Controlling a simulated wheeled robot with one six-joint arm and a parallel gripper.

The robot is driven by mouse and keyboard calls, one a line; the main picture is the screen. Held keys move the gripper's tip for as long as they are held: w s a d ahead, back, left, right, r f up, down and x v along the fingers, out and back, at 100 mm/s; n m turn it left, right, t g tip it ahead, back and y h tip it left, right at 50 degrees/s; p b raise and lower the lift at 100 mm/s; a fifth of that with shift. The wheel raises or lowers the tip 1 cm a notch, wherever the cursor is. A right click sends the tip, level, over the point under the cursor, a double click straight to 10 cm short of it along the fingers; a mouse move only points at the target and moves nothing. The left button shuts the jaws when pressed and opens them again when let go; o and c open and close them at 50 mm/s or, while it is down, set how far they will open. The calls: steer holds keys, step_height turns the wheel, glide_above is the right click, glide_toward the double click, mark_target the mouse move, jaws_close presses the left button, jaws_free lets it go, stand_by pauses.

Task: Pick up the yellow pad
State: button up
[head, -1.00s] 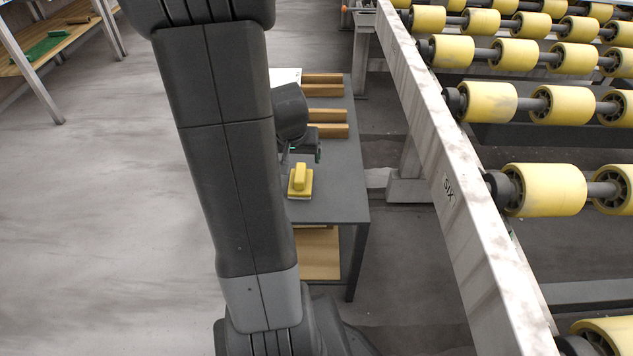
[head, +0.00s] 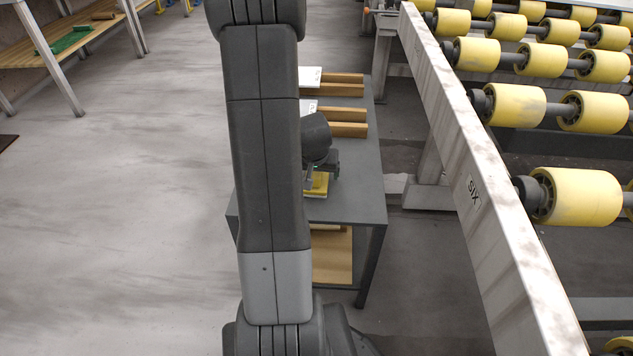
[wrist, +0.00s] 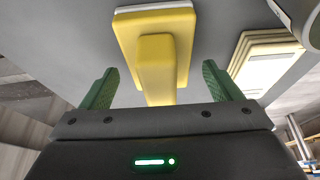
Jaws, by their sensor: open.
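The yellow pad (head: 318,185) lies on the grey table, partly hidden behind my gripper in the head view. In the wrist view the yellow pad (wrist: 153,50) shows a flat base with a pale edge and a raised yellow handle. My gripper (head: 322,172) is over the pad. In the wrist view its two green fingers (wrist: 160,88) stand apart, one on each side of the handle, with gaps on both sides. Nothing is gripped.
The grey table (head: 356,205) also bears wooden strips (head: 347,128) and white pieces (head: 310,77) toward its back. A conveyor with yellow rollers (head: 578,196) and a pale side rail (head: 470,165) stands to the right. Open floor (head: 120,230) lies to the left.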

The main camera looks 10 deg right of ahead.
steer(key=shift+f, duration=0.3)
steer(key=shift+r, duration=0.1)
steer(key=c, duration=1.1)
step_height(320, 180, up, 10)
steer(key=p, duration=0.4)
steer(key=shift+c, duration=0.2)
steer(key=shift+w, duration=0.1)
